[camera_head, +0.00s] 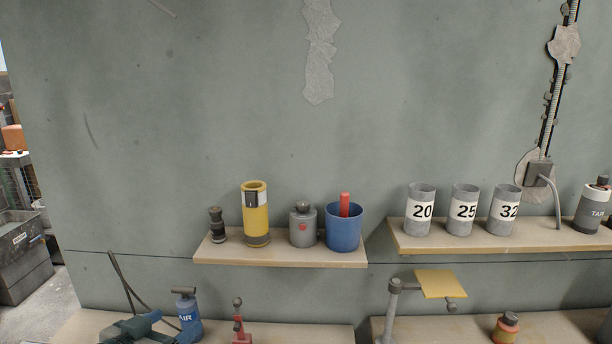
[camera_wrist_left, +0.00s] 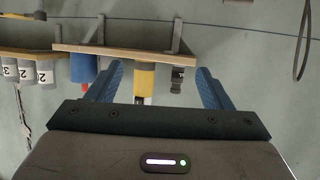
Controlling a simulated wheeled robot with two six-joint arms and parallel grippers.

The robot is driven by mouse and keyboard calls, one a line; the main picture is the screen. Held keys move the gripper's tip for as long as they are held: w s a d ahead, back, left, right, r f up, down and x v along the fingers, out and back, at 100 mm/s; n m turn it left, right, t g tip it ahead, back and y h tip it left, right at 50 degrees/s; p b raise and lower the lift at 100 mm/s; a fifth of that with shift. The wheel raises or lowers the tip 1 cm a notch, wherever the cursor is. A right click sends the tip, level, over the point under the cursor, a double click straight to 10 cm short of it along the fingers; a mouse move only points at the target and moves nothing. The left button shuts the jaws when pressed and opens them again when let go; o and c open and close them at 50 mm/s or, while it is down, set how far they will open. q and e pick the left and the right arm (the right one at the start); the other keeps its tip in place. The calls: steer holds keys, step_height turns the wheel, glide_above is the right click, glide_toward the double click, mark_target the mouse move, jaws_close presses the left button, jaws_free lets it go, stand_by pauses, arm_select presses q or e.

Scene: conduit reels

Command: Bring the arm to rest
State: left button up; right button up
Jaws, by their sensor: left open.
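My left gripper (camera_wrist_left: 159,70) shows in the left wrist view, its two blue fingers wide apart. Nothing is held between them. The yellow cylinder (camera_wrist_left: 145,78) shows in the gap, beyond the fingers, and it also stands on the left wall shelf in the head view (camera_head: 256,218). The wrist view is upside down, with the shelf at the top. In the head view I cannot make out either gripper. My right gripper is in neither view.
The left shelf (camera_head: 280,258) also holds a black fitting (camera_head: 217,226), a grey bottle (camera_head: 303,226) and a blue cup (camera_head: 343,230). The right shelf (camera_head: 480,243) holds grey cups marked 20, 25 and 32. Tools stand on lower benches (camera_head: 290,334).

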arm_select(q)
steer(key=s+f+n+g+y, duration=0.1)
steer(key=s+f+g, duration=0.1)
steer(key=s+f, duration=0.35)
steer(key=s+f+g+y, duration=0.1)
steer(key=s+f+g, duration=0.15)
steer(key=f, duration=0.65)
steer(key=s+a+f+n+g+y, duration=0.1)
steer(key=s+f+g, duration=0.3)
steer(key=s, duration=0.5)
steer(key=s+a+f+g+y, duration=0.1)
steer(key=s+f+y, duration=0.1)
steer(key=s+f, duration=0.6)
steer(key=a+f+g, duration=0.2)
steer(key=a+f, duration=0.1)
steer(key=f, duration=2.6)
steer(key=s+a+f, duration=0.1)
steer(key=s+f, duration=1.7)
steer(key=f, duration=0.1)
steer(key=shift+s+a+f+n+g, duration=0.15)
steer(key=shift+s+a+n+g, duration=0.05)
steer(key=shift+s+n+g, duration=0.2)
